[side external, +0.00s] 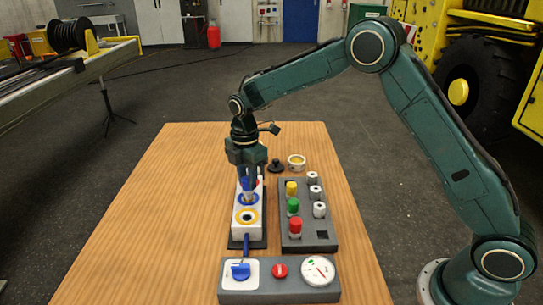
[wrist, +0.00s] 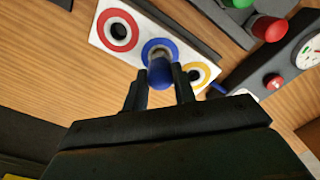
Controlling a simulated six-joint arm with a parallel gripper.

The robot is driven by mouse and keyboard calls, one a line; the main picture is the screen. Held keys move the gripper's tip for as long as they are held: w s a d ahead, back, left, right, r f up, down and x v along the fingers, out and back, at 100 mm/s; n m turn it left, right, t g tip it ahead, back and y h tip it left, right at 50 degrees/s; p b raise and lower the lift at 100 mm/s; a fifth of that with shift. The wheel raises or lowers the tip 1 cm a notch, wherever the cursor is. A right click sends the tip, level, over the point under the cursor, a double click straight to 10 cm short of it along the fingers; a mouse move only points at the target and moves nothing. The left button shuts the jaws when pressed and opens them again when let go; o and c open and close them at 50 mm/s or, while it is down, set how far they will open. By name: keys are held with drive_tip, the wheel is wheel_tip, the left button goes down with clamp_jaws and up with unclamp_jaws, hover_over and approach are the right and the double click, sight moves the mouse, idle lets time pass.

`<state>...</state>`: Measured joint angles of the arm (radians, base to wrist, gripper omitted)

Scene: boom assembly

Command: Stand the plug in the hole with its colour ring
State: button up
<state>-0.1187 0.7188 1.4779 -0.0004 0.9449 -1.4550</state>
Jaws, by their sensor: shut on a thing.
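The plug (wrist: 160,73) has a blue end and a greyish shank. My gripper (wrist: 159,84) is shut on it, with a finger on each side. In the side view my gripper (side external: 247,181) points down over the white block (side external: 239,228), and the plug (side external: 246,194) stands about upright at the blue ring (side external: 240,202). The wrist view also shows the plug over the blue ring (wrist: 146,47). I cannot tell whether its lower end is inside that hole. The red ring (wrist: 103,30) and yellow ring (wrist: 208,72) surround open, empty holes.
Right of the block is a grey panel (side external: 320,241) with coloured and white knobs. In front lies a grey box (side external: 262,284) with a blue lever, red knob and dial. A black knob (side external: 276,167) and yellow-white roll (side external: 296,161) lie behind. The table's left side is clear.

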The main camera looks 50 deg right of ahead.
drive_tip(key=shift+f, duration=0.6)
drive_tip(key=o, duration=1)
drive_tip(key=shift+r, duration=0.1)
drive_tip(key=shift+r, duration=3.4)
drive_tip(key=shift+r, duration=0.1)
